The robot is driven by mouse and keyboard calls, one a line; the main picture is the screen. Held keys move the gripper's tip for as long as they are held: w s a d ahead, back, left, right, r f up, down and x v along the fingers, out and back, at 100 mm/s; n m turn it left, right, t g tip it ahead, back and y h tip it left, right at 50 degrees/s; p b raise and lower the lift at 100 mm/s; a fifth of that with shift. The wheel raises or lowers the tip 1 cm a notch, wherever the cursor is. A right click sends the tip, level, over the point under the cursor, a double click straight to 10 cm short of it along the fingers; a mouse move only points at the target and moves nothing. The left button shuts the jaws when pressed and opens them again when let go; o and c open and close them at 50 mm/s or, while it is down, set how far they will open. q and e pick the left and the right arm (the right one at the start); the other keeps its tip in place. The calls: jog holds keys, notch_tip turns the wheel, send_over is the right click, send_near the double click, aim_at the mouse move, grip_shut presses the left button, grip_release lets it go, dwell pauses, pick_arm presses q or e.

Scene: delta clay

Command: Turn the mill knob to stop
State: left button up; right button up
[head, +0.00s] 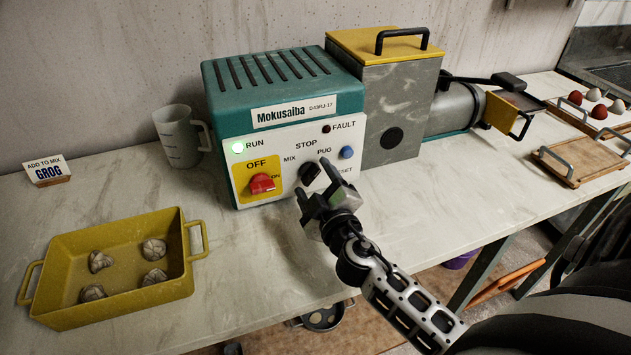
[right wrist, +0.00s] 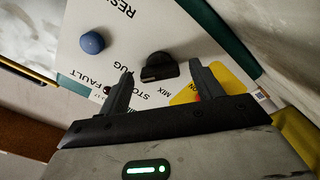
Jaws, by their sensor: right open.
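The mill (head: 280,95) is a teal and white machine labelled Mokusaiba. Its black knob (head: 309,171) sits on the white front panel below the STOP label, with MIX and PUG to either side. My right gripper (head: 313,180) is open just in front of the knob and partly hides it. In the right wrist view the knob (right wrist: 159,69) shows between and just beyond the open fingertips (right wrist: 160,76), with no clear contact. I cannot tell which label the knob points at. My left gripper is not in view.
A red switch (head: 262,183) is left of the knob, and a blue button (head: 347,153) right of it; it also shows in the right wrist view (right wrist: 92,42). A yellow tray (head: 60,262) with several clay lumps and a jug (head: 177,137) stand left. The counter between is clear.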

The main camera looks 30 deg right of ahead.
jog(key=c, duration=1)
jog(key=shift+n, duration=0.3)
jog(key=n, duration=0.4)
jog(key=shift+n, duration=1.5)
jog(key=o, duration=1)
jog(key=shift+s, duration=0.1)
